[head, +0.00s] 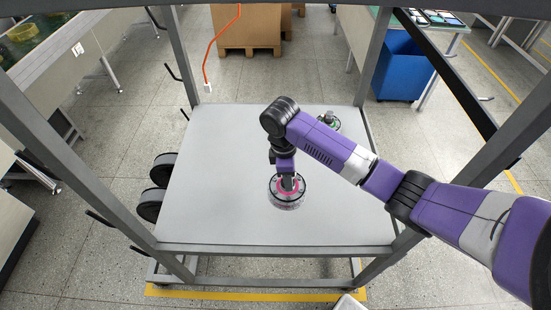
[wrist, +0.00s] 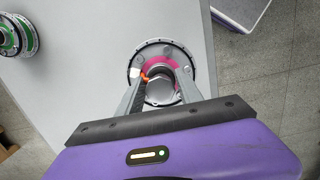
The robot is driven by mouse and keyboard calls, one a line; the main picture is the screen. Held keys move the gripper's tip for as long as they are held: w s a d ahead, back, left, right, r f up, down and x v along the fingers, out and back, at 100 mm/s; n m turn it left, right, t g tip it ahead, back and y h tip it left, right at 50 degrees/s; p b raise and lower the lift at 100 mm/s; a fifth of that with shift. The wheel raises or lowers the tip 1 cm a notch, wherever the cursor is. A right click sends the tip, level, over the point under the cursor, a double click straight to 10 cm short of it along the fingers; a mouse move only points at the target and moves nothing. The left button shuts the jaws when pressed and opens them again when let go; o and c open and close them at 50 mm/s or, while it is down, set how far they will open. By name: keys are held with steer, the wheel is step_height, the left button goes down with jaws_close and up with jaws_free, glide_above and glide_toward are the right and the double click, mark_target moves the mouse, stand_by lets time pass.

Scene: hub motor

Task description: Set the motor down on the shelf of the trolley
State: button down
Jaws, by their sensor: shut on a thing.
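The motor (head: 287,202), a round metal hub with a pink ring, is over the front middle of the trolley's grey shelf (head: 215,160). My gripper (head: 288,184) points down and is shut on the motor's central hub. The wrist view shows the motor (wrist: 153,50) with my gripper's fingers (wrist: 161,82) on either side of the hub. The motor looks level and very near the shelf surface; I cannot tell whether its underside touches. In the wrist view the shelf (wrist: 85,60) extends to the left of the motor, with its edge close on the right.
A second motor with a green ring (head: 328,119) stands on the shelf toward the back right, partly behind my arm. Grey posts (head: 180,55) rise at the trolley's corners. The shelf's left side is clear. A blue bin (head: 400,72) and cardboard box (head: 247,27) stand beyond.

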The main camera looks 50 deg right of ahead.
steer(key=s+d+r+n+p, duration=0.25)
steer(key=s+d+r, duration=0.2)
steer(key=d, duration=0.45)
steer(key=s+d+r+n+p, duration=0.1)
steer(key=s+d+r+n, duration=0.35)
steer(key=d, duration=0.55)
step_height(320, 180, down, 16)
steer(key=s+b, duration=0.1)
steer(key=b, duration=0.7)
steer(key=shift+a+t+h+b, duration=0.25)
steer(key=shift+t+h+b, duration=0.05)
steer(key=shift+b, duration=0.1)
steer(key=shift+f, duration=0.1)
step_height(320, 180, down, 4)
steer(key=b, duration=0.4)
steer(key=shift+f, duration=0.1)
steer(key=c, duration=0.8)
jaws_free()
steer(key=shift+f, duration=0.15)
